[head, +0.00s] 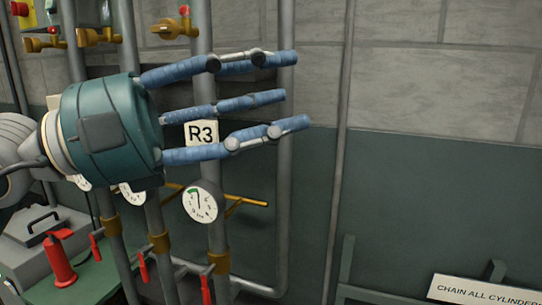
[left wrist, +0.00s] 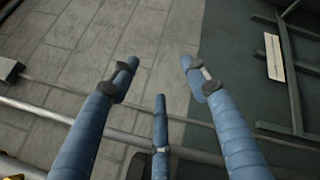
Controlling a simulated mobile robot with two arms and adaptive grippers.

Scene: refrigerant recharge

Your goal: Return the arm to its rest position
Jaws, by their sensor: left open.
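My left gripper (head: 285,95) has a teal palm and blue fingers, and reaches in from the left in the head view. Its fingers are spread apart and empty, pointing right in front of the wall pipes. In the left wrist view its fingers (left wrist: 160,80) also stand apart with nothing between them, with the wall behind. The gripper covers part of the pipes and partly overlaps the area around the R3 label (head: 202,133). My right gripper is not in view.
Grey vertical pipes (head: 340,170) run up the wall. A gauge (head: 203,201) hangs below the R3 label. Red-handled valves (head: 206,290) and a red bottle-like object (head: 60,262) are at lower left. A cylinder sign (head: 486,290) is at lower right. The wall right of the fingers is clear.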

